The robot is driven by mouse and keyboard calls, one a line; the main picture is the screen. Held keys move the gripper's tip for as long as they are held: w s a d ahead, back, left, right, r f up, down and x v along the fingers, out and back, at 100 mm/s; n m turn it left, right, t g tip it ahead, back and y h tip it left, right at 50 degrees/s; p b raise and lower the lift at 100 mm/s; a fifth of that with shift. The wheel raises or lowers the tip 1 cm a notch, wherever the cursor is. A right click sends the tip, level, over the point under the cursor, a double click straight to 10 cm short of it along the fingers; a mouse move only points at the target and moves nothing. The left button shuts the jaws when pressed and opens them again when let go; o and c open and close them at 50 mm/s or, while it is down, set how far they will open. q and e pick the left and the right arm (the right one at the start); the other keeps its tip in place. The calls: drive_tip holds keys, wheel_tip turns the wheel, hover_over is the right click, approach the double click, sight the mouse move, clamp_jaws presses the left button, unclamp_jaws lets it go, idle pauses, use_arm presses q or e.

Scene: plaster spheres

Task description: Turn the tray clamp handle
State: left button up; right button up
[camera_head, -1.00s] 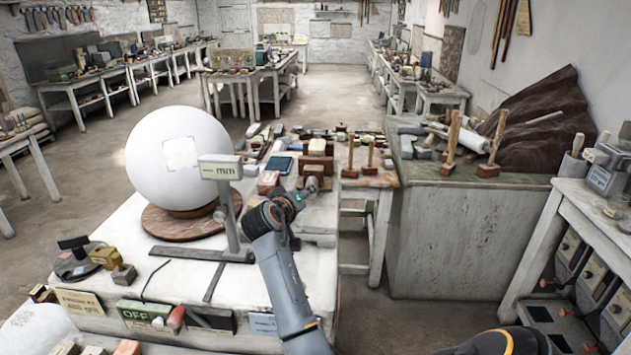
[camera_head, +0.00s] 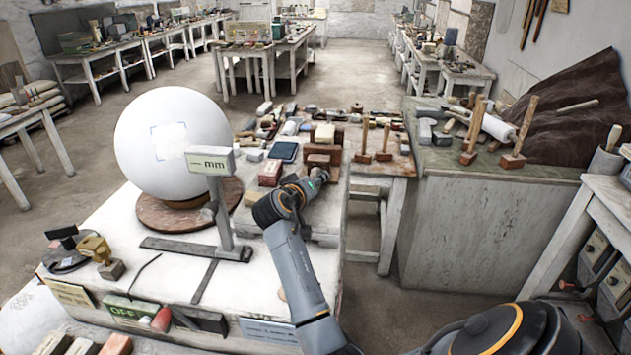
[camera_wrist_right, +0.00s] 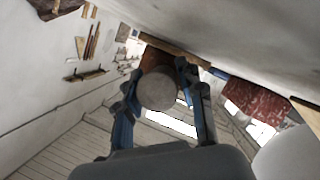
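The tray clamp appears as a brown block (camera_head: 324,160) at the back of the white bench, right of the large white sphere. My right arm reaches it from the front. My right gripper (camera_head: 318,175) is at the block's near face, and the handle is mostly hidden there. In the right wrist view, a round grey knob (camera_wrist_right: 158,91), apparently the handle, lies between the fingers of my right gripper (camera_wrist_right: 160,76). A finger is against each side of it, and brown material shows behind. My left gripper is not in view.
The white sphere (camera_head: 172,142) rests on a round brown board (camera_head: 166,211). A gauge marked "mm" (camera_head: 210,160) stands between it and my arm. Blocks, a blue box (camera_head: 283,152) and wooden-handled tools (camera_head: 385,143) crowd around the clamp. A grey cabinet (camera_head: 478,225) stands right.

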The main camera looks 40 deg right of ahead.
clamp_jaws()
drive_tip(key=shift+f+m+t+y+b, duration=0.1)
drive_tip(key=shift+m+t+y+b, duration=0.45)
drive_tip(key=shift+m+b, duration=0.45)
drive_tip(key=m+y, duration=0.1)
drive_tip(key=m+t+b, duration=0.1)
drive_tip(key=m, duration=0.1)
drive_tip(key=shift+t+y, duration=0.25)
drive_tip(key=shift+y, duration=0.1)
drive_tip(key=m+t+y, duration=0.1)
drive_tip(key=m+t, duration=0.1)
drive_tip(key=m, duration=0.2)
drive_tip(key=shift+b, duration=0.35)
drive_tip(key=shift+r+m+t+y, duration=0.3)
drive_tip(key=shift+m+t, duration=0.4)
drive_tip(key=shift+m, duration=0.4)
drive_tip(key=shift+w, duration=0.1)
